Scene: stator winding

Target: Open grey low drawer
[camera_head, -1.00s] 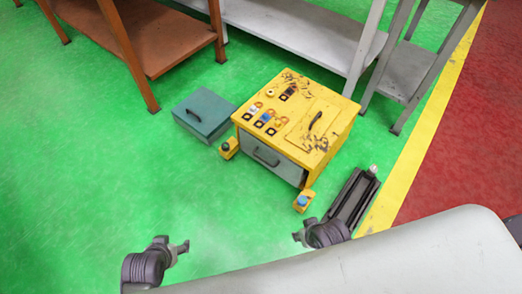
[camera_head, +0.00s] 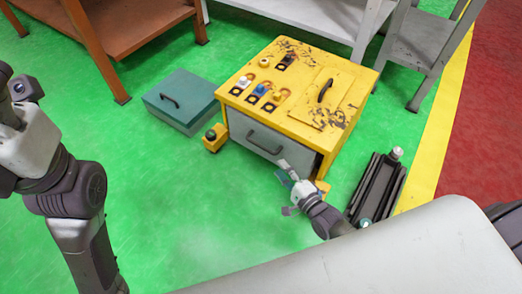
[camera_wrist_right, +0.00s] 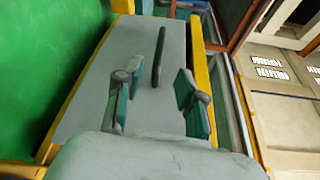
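The grey low drawer (camera_head: 262,150) is the front panel under the yellow cabinet's top (camera_head: 300,85), and it looks shut. Its dark handle (camera_head: 262,141) lies across the upper part of the panel. My right gripper (camera_head: 285,180) is just in front of the drawer's lower right part. In the right wrist view the two fingers (camera_wrist_right: 155,97) are spread apart, with the grey panel (camera_wrist_right: 85,98) and the handle (camera_wrist_right: 158,55) beyond them. The handle stands upright in that view, ahead of the gap and apart from the fingers. My left arm is at the left; its fingertips are not visible.
A teal box (camera_head: 182,105) with a black handle stands left of the cabinet. A small yellow button box (camera_head: 214,138) is at the cabinet's front left corner. A black rail-like object (camera_head: 378,188) lies to the right. Green floor is free in front.

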